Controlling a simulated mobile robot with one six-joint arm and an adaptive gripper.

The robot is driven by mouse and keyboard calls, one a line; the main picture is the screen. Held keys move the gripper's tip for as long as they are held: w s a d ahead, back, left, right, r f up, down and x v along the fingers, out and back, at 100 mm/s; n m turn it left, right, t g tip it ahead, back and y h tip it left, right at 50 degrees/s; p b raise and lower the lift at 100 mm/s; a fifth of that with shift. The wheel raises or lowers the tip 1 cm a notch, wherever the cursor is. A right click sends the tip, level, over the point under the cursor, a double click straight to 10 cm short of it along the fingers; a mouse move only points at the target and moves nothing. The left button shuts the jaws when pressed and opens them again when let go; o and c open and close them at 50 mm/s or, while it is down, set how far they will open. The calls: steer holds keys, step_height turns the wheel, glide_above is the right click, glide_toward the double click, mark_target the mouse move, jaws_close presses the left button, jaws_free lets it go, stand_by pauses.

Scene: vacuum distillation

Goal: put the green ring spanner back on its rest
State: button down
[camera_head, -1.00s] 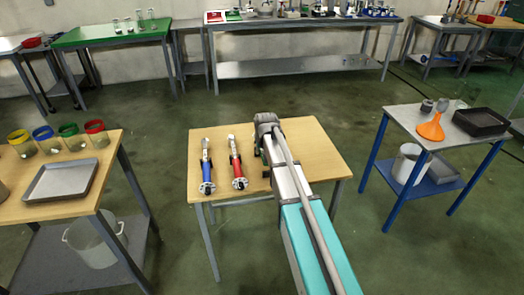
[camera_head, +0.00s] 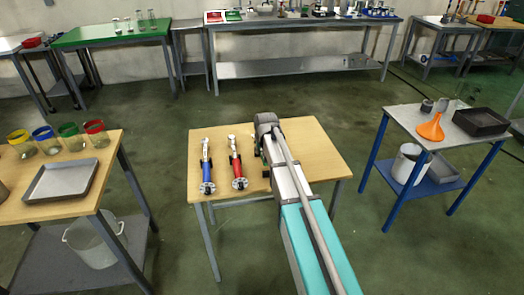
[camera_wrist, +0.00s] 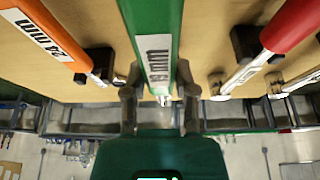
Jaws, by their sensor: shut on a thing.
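The green ring spanner (camera_wrist: 152,35), marked 19 mm, runs down the middle of the wrist view. My gripper (camera_wrist: 160,98) is shut on it, one finger on each side near its lower end. Grey metal shows close beside the spanner; I cannot tell whether the spanner touches its rest, which is mostly hidden behind it.
An orange spanner (camera_wrist: 45,30) marked 24 mm lies left of the green one, and a red spanner (camera_wrist: 285,30) right, by black blocks. In the head view, blue (camera_head: 207,180) and red (camera_head: 236,172) spanners lie on the wooden table (camera_head: 318,150).

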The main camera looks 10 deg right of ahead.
steer(key=shift+f+b, duration=1.5)
steer(key=shift+b, duration=0.05)
steer(key=shift+c, duration=1.7)
jaws_free()
steer(key=shift+r, duration=0.15)
step_height(320, 180, up, 9)
steer(key=p, duration=0.9)
steer(key=s+r+g+p, duration=0.1)
steer(key=s+g+p, duration=0.2)
steer(key=s, duration=2.6)
steer(key=shift+a+r+g, duration=0.35)
steer(key=shift+a+g, duration=0.1)
steer(key=shift+g, duration=0.15)
